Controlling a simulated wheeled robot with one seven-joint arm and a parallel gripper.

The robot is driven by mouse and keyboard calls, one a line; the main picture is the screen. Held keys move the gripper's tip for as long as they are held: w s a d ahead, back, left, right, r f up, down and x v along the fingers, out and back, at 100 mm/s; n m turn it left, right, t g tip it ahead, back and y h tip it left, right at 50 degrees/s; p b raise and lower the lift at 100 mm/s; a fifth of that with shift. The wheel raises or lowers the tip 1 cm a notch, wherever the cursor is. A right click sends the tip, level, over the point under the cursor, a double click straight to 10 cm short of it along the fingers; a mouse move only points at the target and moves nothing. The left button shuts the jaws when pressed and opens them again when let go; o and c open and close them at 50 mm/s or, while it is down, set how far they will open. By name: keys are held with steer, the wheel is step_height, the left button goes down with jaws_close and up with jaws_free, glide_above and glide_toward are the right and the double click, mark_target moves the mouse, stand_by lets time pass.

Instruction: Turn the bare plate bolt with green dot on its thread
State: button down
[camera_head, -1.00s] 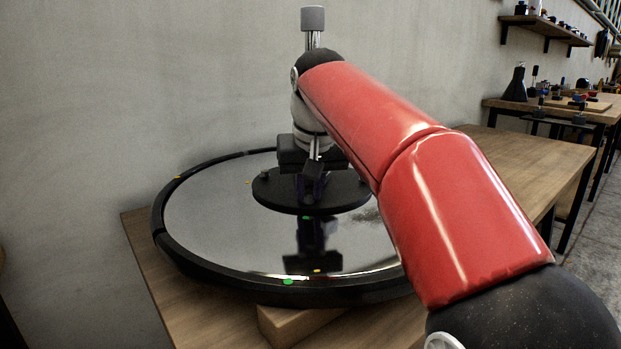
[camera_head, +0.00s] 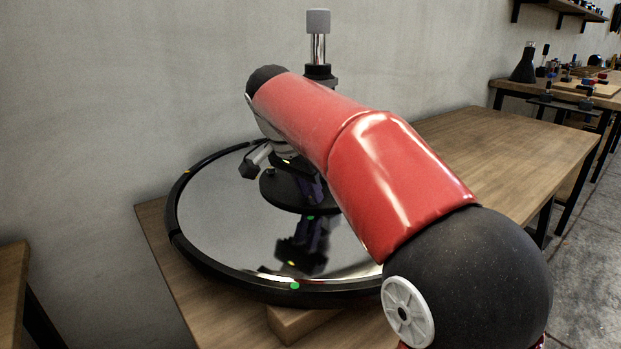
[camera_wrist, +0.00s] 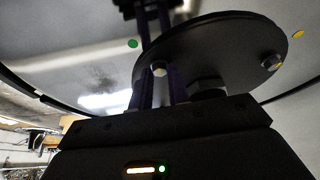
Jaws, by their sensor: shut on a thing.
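The black round plate (camera_head: 284,193) lies on the mirror-like chrome disc (camera_head: 215,215); in the wrist view the plate (camera_wrist: 225,48) carries hex bolts. One bolt (camera_wrist: 159,69) sits between the purple fingers of my gripper (camera_wrist: 160,80), near a green dot (camera_wrist: 132,43) on the disc. My gripper is shut on this bolt head. The bolt's thread is hidden.
A larger nut (camera_wrist: 207,88) and another bolt (camera_wrist: 270,63) stand on the plate beside the fingers. A black rim (camera_head: 230,281) rings the disc. A chrome column (camera_head: 318,50) with a grey top rises behind my arm. The wooden table (camera_head: 480,150) is clear to the right.

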steer(key=shift+w+a+r+m+g+p, duration=0.1)
steer(key=shift+m+g+p, duration=0.35)
steer(key=shift+m, duration=0.65)
steer(key=shift+h, duration=0.3)
steer(key=c, duration=1.3)
jaws_free()
steer(key=shift+c, duration=0.2)
steer(key=v, duration=0.7)
steer(key=shift+r, duration=0.35)
steer(key=shift+a, duration=0.1)
